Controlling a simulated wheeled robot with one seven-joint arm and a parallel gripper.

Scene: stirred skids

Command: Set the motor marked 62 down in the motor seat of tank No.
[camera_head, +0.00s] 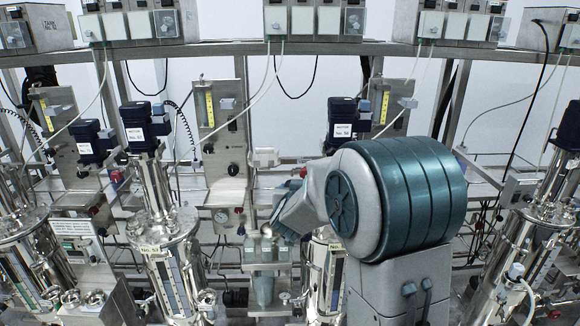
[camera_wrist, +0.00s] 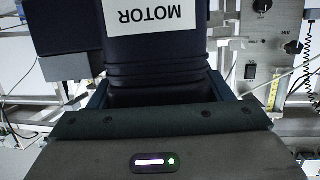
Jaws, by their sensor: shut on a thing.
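A dark blue motor with a white label reading MOTOR (camera_wrist: 155,48) fills the top of the wrist view, upside down there; its number is out of sight. My gripper (camera_wrist: 160,97) is shut on its narrower ribbed part. The motor seat and the gap or contact under the motor are hidden in both views.
Another motor (camera_head: 140,128) stands on the tank No. 57 (camera_head: 165,255). More motors are at the left (camera_head: 88,138) and right edge (camera_head: 570,125). Panels with yellow flow tubes (camera_head: 215,120), hoses and a rail (camera_head: 230,48) with control boxes stand behind.

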